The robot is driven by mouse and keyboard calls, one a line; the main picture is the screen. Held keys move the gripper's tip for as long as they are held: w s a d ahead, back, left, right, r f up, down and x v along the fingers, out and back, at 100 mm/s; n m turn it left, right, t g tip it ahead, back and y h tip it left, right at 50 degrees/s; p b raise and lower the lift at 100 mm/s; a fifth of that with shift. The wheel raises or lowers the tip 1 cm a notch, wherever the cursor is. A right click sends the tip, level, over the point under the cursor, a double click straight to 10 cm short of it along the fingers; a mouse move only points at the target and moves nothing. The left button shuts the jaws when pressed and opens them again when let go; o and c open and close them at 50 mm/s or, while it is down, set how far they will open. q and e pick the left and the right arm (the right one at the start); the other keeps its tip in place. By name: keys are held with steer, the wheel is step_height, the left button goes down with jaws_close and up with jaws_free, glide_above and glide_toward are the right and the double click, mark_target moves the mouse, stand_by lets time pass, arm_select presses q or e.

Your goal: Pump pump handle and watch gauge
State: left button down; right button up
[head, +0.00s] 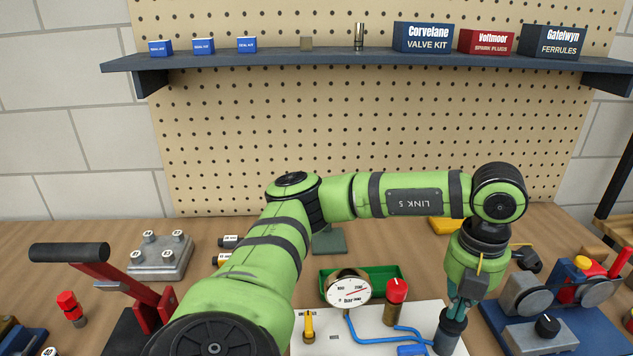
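The pump handle is a red lever (110,285) with a black grip (69,252), tilted up to the left at the lower left. The round white gauge (348,288) stands on the white board, its face toward me; its small lettering is hard to read. My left arm reaches across the picture, and my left gripper (458,302) points down at the right side of the board. It is far from the pump handle, at the top of a dark upright cylinder (449,332). Whether its fingers touch or grip the cylinder is unclear. My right gripper does not show.
The white board (335,337) carries a red-topped knob (397,290), a yellow valve lever (309,325) and blue tubing (371,337). A green tray (385,272) lies behind. A grey block (160,262) is behind the pump. A blue-based machine (590,335) stands right. A shelf (280,59) hangs above.

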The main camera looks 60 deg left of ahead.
arm_select(q)
steer(key=shift+r+p, duration=2)
steer(key=shift+r, duration=1.25)
steer(key=shift+f, duration=0.1)
